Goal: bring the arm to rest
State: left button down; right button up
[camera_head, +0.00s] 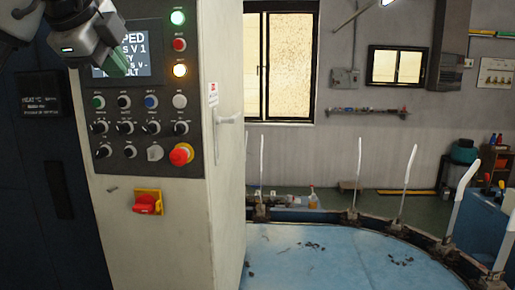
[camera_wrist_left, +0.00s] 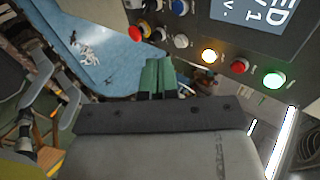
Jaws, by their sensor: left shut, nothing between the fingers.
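My left gripper (camera_head: 118,66) is at the upper left of the head view, in front of the screen (camera_head: 128,45) of a control panel. Its green fingertips are together with nothing between them. They also show in the left wrist view (camera_wrist_left: 157,78), pointing away from the camera, near the panel's buttons. Whether the fingers touch the panel cannot be told. The panel has a lit green button (camera_head: 178,17), a red button (camera_head: 180,44), a lit amber button (camera_head: 180,70) and a red emergency stop knob (camera_head: 181,154). My right gripper is not in view.
The machine cabinet (camera_head: 226,190) fills the left side. A red and yellow switch (camera_head: 147,202) sits below the panel. Windows and a bench stand behind.

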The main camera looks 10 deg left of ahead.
pick_arm(q)
jog(key=w+d+f+m+g+h, duration=0.1)
jog(key=w+d+f+m+h, duration=0.1)
jog(key=d+f+m+h, duration=0.55)
jog(key=w+d+f+m+g+h, duration=0.25)
jog(key=d+f, duration=0.25)
jog(key=d, duration=0.6)
jog(key=s+d+f+m+g+h, duration=0.15)
jog(key=s+d+f+h, duration=0.25)
jog(key=d+f+h, duration=0.5)
jog(key=s+a+f+n+t+y, duration=0.1)
jog(key=a+f+n+t+y, duration=0.65)
jog(key=f+n+y, duration=0.5)
jog(key=s+a+f+n+t+y, duration=0.1)
jog(key=a+f+n+t+y, duration=0.7)
jog(key=n, duration=0.8)
jog(key=s+a+f+g+h, duration=0.1)
jog(key=s+a+f+g, duration=0.1)
jog(key=s+f+g, duration=0.8)
jog(key=s+a+f+g+h, duration=0.15)
jog(key=s+f+g, duration=0.45)
jog(key=s+f, duration=0.7)
jog(key=s+f+g+y, duration=0.1)
jog(key=s+f+g, duration=0.15)
jog(key=f, duration=2.45)
jog(key=s+a+f+m, duration=0.1)
jog(key=s+a+f, duration=0.2)
jog(key=s+f, duration=1.1)
jog(key=shift+s+f, duration=0.2)
jog(key=shift+s, duration=1)
